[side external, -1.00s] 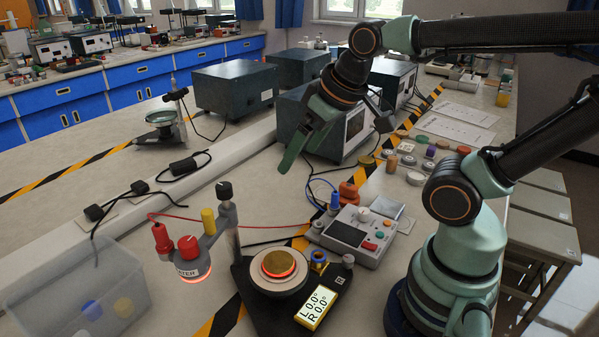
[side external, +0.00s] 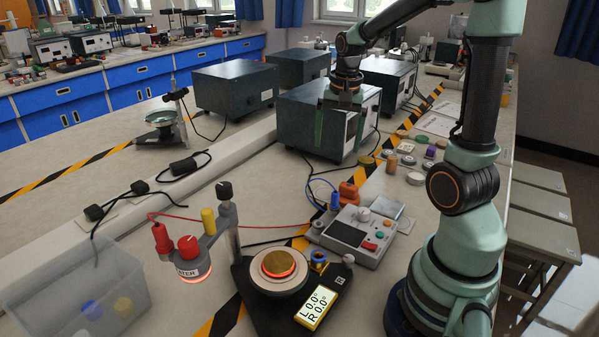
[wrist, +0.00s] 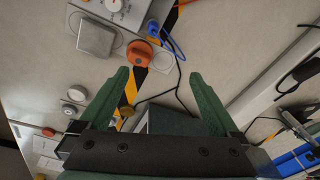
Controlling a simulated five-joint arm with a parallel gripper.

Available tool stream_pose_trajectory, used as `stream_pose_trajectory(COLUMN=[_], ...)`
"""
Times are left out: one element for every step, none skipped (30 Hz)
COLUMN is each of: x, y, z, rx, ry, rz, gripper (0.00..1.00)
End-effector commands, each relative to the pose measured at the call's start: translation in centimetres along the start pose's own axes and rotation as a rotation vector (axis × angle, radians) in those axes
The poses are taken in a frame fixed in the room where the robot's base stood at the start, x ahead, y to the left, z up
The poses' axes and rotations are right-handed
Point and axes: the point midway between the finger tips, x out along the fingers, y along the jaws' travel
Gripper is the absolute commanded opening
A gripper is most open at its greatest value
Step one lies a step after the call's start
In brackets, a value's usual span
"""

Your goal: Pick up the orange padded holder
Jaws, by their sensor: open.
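The orange padded holder (side external: 349,191) stands on the bench just behind the grey control box, partly hidden by it. In the wrist view I take the round orange piece (wrist: 141,52) beside the blue lead to be the same holder, ahead of the left fingertip. My gripper (side external: 338,147) points down with its two green fingers apart and nothing between them. It is above and behind the holder, in front of a dark instrument case. In the wrist view my gripper (wrist: 157,76) is also open and empty, and the holder lies beyond its fingertips.
The control box (side external: 353,236) with a screen and buttons is close in front of the holder. A blue plug (side external: 335,201) and cable stand right beside it. Dark instrument cases (side external: 330,120) are behind, and small round pieces (side external: 415,178) lie to the right.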

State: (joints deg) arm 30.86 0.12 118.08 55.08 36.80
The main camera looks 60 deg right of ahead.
Motion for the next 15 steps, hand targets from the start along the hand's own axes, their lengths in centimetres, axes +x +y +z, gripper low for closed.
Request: stream_pose_trajectory(x=[1.2,1.7,2.3,2.7,3.1,3.5,3.7,3.9,4.2,4.3,4.6,5.0,5.4,5.8,6.5], y=[1.1,1.7,2.3,2.8,3.2,3.6,3.9,4.1,4.4,4.5,4.5,4.6,4.7,4.7,4.7], z=[-1.4,-2.0,-2.7,-3.1,-3.5,-3.9,-4.2,-4.3,-4.5,-4.6,-4.6,-4.6,-4.5,-4.5,-4.4], rx=[0.091,0.138,0.193,0.230,0.261,0.298,0.318,0.336,0.353,0.361,0.366,0.370,0.371,0.370,0.369], ry=[-0.024,-0.034,-0.046,-0.053,-0.060,-0.067,-0.071,-0.075,-0.079,-0.080,-0.081,-0.083,-0.084,-0.084,-0.085], rz=[0.025,0.035,0.048,0.056,0.064,0.072,0.076,0.080,0.085,0.086,0.088,0.089,0.090,0.090,0.091], gripper=[0.97,0.97,0.97,0.97,0.97,0.97,0.97,0.97,0.97,0.97,0.97,0.97,0.97,0.97,0.97])
